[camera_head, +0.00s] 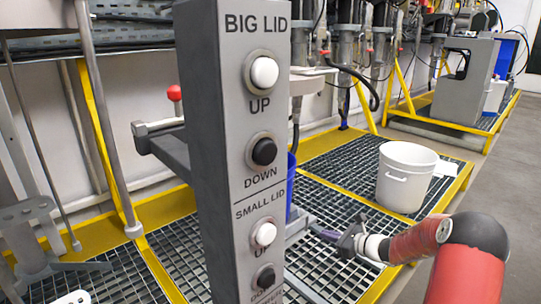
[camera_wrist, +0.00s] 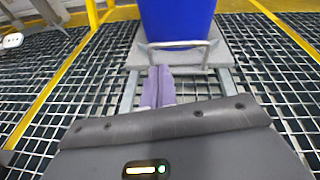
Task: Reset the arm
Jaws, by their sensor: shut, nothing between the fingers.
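My arm reaches in from the lower right in the head view, low over the metal grating. My gripper (camera_head: 318,233) points left, its fingertips close to the right edge of the control post in the picture. In the wrist view my gripper's purple fingers (camera_wrist: 159,84) are together and empty. They point at a grey platform (camera_wrist: 138,60) with a metal handle (camera_wrist: 180,52). I cannot tell whether the fingertips touch the handle. A blue drum (camera_wrist: 178,18) stands on the platform; in the head view the post hides most of it.
The grey control post (camera_head: 223,130) has big lid and small lid buttons, white for up and black for down. A white bucket (camera_head: 404,178) stands on the grating at right. Yellow frame edges (camera_head: 455,185) border the grating. Grey floor (camera_head: 500,170) is clear at far right.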

